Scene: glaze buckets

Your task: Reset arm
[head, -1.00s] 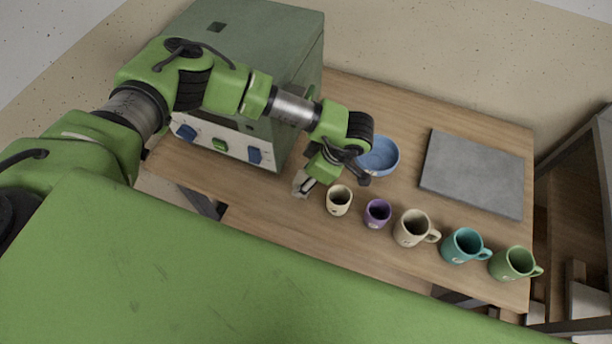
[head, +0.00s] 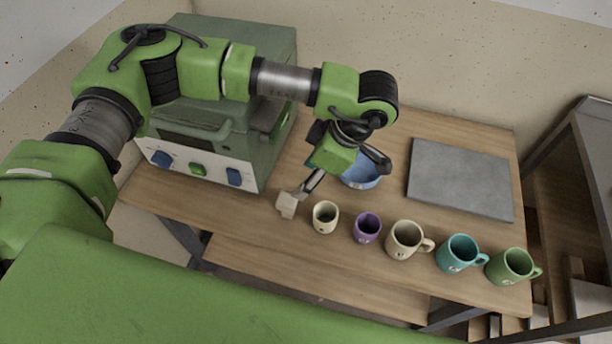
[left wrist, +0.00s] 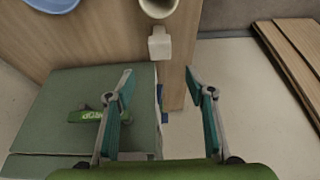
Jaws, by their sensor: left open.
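My left gripper (head: 343,180) hangs over the table, left of the blue bowl (head: 361,176) and above the row of mugs. Its two fingers are apart. In the left wrist view the gripper (left wrist: 158,76) is open with nothing between its fingers. A small cream block (head: 287,206) lies on the table below one finger, left of a cream cup (head: 325,218); the block (left wrist: 160,44) also shows beyond the fingertips in the left wrist view. The bowl is partly hidden by the gripper. My right gripper is not in view.
A green kiln-like box (head: 262,130) stands at the table's left. A purple cup (head: 367,229), a beige mug (head: 405,241), a teal mug (head: 459,254) and a green mug (head: 512,267) line the front edge. A grey slab (head: 460,178) lies at the back right, near a shelf rack (head: 575,150).

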